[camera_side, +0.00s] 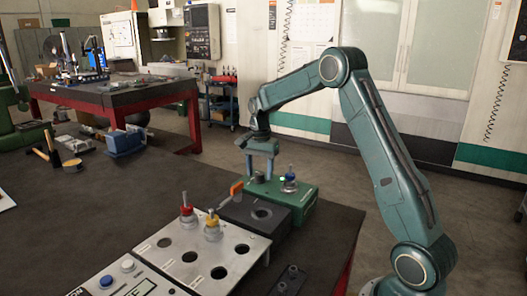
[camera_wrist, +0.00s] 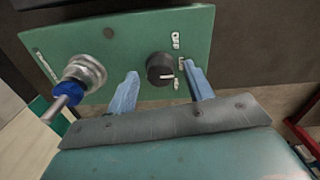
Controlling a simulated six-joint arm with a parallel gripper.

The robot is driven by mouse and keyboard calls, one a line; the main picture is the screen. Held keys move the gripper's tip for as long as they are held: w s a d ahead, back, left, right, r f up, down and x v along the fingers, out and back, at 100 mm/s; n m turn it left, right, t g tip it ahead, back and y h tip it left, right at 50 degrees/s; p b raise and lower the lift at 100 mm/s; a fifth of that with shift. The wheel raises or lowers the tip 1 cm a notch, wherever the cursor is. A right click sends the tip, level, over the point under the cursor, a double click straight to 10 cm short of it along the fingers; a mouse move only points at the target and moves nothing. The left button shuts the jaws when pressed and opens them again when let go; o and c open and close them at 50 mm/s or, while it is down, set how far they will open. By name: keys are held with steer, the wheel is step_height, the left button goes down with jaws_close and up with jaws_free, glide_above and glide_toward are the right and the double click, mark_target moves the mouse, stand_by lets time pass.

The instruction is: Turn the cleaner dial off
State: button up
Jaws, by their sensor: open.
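The cleaner is a green box (camera_side: 299,205) on the dark bench in the side view. Its top face (camera_wrist: 120,30) fills much of the wrist view. A round black dial (camera_wrist: 158,66) sits on it, with OFF printed above right and other small labels at its right. The dial's white mark points right, toward the labels below OFF. My gripper (camera_side: 262,172) points down over the box, and its two blue fingers (camera_wrist: 161,72) are open on either side of the dial in the wrist view. I cannot tell whether they touch it. The dial is not clear in the side view.
A metal collar with a blue-tipped tool (camera_wrist: 85,72) stands on the box beside the dial, also seen in the side view (camera_side: 289,184). A dark block (camera_side: 255,214) and a metal plate with holes (camera_side: 205,262) stand in front. An orange handle (camera_side: 236,189) is close by.

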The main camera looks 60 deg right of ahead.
steer(key=c, duration=1)
steer(key=shift+n, duration=0.4)
steer(key=n, duration=1.1)
steer(key=o, duration=1)
